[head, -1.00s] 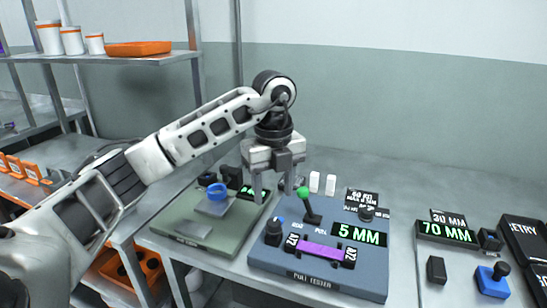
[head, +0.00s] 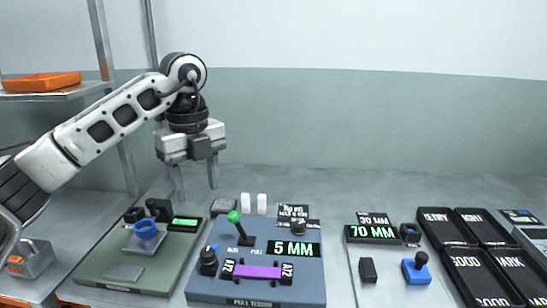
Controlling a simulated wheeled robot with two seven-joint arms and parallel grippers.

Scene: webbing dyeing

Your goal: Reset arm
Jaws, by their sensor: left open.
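My left gripper (head: 196,184) is open and empty. It points down and hangs in the air above the back of the bench, behind the green scale-like device and the blue pull tester. My left arm reaches in from the left edge. The pull tester (head: 204,284) has a green-knobbed lever (head: 234,218), a display reading 5 MM (head: 292,249) and a purple strip (head: 258,271) lying between its two clamps. My right gripper is not in view.
A 70 MM display (head: 373,233) and a blue-based knob (head: 417,268) are to the right. Black labelled trays (head: 446,228) stand far right. An orange tray (head: 42,82) is on a shelf.

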